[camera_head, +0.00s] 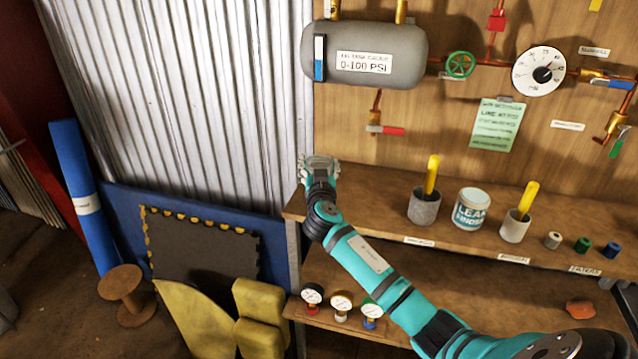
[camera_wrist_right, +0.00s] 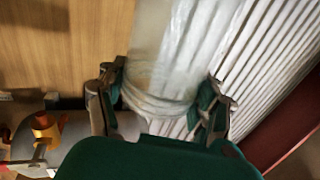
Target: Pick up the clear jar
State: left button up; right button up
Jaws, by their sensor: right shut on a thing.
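The clear jar (camera_wrist_right: 166,60) is see-through, with a ridged band near my palm. In the right wrist view it stands out between the two fingers of my right gripper (camera_wrist_right: 162,98), which touch it on both sides. In the head view my right gripper (camera_head: 319,178) is at the left end of the upper shelf, in front of the corrugated wall. Pale, glassy shapes of the jar (camera_head: 320,162) show at its tip, mostly hidden by the hand. I cannot tell from the head view whether the jar is clear of the shelf. My left gripper is not in view.
The upper shelf (camera_head: 375,190) holds two grey cups (camera_head: 424,208) (camera_head: 514,228) with yellow sticks, a white labelled tub (camera_head: 470,209) and several small fittings. A grey tank (camera_head: 365,55) and pipes are on the board above. Small gauges (camera_head: 341,303) stand on the lower shelf.

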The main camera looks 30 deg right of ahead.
jog(key=c, duration=0.8)
jog(key=shift+r, duration=0.1)
jog(key=shift+c, duration=0.2)
